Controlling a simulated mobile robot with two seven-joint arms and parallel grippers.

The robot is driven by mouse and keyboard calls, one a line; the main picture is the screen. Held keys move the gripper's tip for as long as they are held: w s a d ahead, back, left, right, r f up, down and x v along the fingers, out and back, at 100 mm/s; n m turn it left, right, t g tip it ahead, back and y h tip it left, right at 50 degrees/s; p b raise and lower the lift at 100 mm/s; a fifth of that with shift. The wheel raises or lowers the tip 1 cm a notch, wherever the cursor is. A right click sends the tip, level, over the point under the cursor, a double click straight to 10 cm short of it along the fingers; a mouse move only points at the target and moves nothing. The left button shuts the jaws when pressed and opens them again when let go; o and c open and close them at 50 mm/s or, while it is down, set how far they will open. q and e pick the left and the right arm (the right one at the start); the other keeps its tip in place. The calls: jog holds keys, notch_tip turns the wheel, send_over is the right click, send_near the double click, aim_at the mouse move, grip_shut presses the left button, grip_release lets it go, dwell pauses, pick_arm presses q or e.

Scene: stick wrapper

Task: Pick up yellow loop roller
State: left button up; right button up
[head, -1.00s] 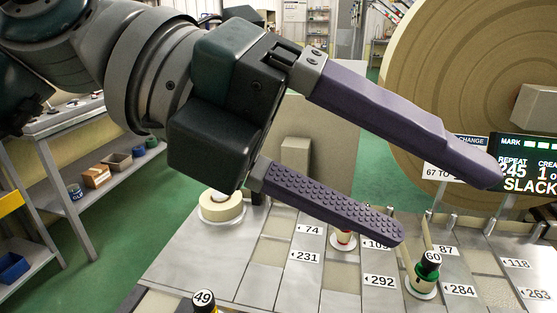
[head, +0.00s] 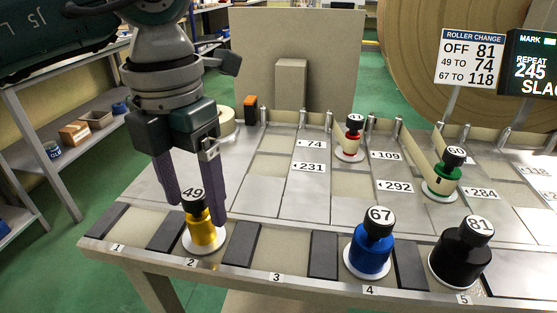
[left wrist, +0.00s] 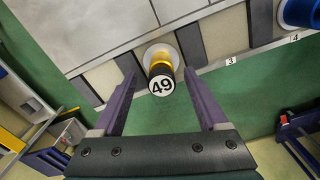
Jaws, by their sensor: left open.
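The yellow loop roller (head: 203,232) stands upright on a white disc at the front of the table, by the number 2. Its black top carries the number 49. My left gripper (head: 194,212) is open and points down, with its purple fingers on either side of the roller's upper part. In the left wrist view the roller (left wrist: 161,76) shows between and beyond the two fingertips of the open gripper (left wrist: 166,85). I cannot tell whether a finger touches it. My right gripper is not in view.
A blue roller 67 (head: 370,250) and a black roller 81 (head: 461,258) stand to the right on the front row. A red roller (head: 351,142) and a green roller (head: 443,180) stand farther back. Dark strips (head: 242,244) flank the front places. A sign (head: 471,60) stands at the back right.

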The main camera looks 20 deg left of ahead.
aim_at(199, 215)
pick_arm(q)
notch_tip(199, 215, down, 3)
jog(key=shift+d+f, duration=0.1)
jog(key=shift+f, duration=0.1)
jog(key=shift+c, duration=0.3)
grip_shut()
